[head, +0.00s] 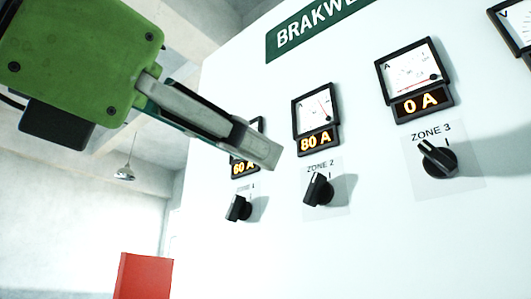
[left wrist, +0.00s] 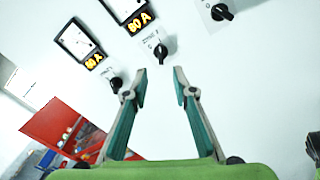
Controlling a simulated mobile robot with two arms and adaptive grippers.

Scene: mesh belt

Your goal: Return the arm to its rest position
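My left gripper (head: 262,152) is in front of the white panel, beside the zone 1 meter, and partly covers it in the head view. In the left wrist view the gripper (left wrist: 160,74) has its two fingers spread with nothing between them. The black zone 1 knob (head: 239,208), zone 2 knob (head: 318,189) and zone 3 knob (head: 438,159) show clear of the fingers in the head view. My right gripper does not show.
A green sign (head: 315,28) is at the top of the white panel (head: 400,245). A red object (head: 144,276) stands left of the panel; in the left wrist view a red case (left wrist: 50,122) shows several items inside. A lamp (head: 124,173) hangs in the room behind.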

